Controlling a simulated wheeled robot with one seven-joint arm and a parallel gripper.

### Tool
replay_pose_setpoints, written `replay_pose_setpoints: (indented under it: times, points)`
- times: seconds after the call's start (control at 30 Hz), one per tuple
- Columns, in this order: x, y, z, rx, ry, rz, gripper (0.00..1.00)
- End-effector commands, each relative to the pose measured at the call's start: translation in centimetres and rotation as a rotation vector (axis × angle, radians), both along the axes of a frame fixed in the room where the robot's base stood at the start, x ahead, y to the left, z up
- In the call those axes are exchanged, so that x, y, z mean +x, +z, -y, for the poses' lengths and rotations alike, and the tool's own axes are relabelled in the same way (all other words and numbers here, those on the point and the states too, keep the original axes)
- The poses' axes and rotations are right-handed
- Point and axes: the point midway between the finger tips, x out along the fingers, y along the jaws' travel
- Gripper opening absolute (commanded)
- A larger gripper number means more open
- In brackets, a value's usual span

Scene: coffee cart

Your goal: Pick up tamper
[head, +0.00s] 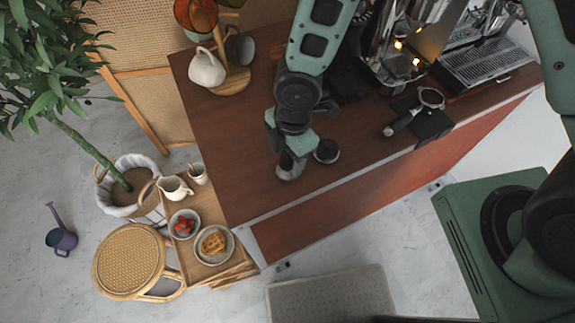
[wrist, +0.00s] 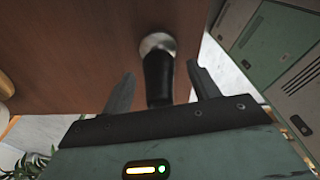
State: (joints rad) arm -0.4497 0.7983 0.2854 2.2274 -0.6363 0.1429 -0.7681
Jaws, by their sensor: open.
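The tamper (wrist: 159,76) has a black handle and a round silver base, and it stands on the brown counter. In the wrist view its handle points toward my palm. My gripper (wrist: 161,73) is open, with one finger on each side of the handle and a visible gap on both sides. In the head view my gripper (head: 290,153) is over the counter near its front edge. The silver part of the tamper (head: 285,173) shows just below it, and the handle is mostly hidden by the gripper.
A dark round disc (head: 327,151) lies on the counter just right of my gripper. A portafilter (head: 403,121) rests on a black mat, near the espresso machine (head: 405,45). A mug stand (head: 233,80) with a white mug (head: 207,69) is at the back left. The counter's left part is clear.

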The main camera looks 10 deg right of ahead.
Motion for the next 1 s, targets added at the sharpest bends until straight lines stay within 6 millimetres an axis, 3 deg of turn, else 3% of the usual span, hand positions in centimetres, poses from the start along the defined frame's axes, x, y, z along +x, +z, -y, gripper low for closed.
replay_pose_setpoints:
  times: [0.07, 0.27, 0.67, 0.83, 1.0]
  points:
    - [0.0, 0.0, 0.0, 0.0, 0.0, 0.0, 0.61]
    - [0.0, 0.0, 0.0, 0.0, -0.001, 0.0, 0.08]
    - [0.1, 0.6, 0.0, 0.003, -0.002, 0.001, 0.08]
    - [0.2, 2.8, 0.0, 0.003, -0.004, 0.005, 0.08]
    - [0.2, 6.3, 0.0, 0.004, -0.005, 0.004, 0.08]
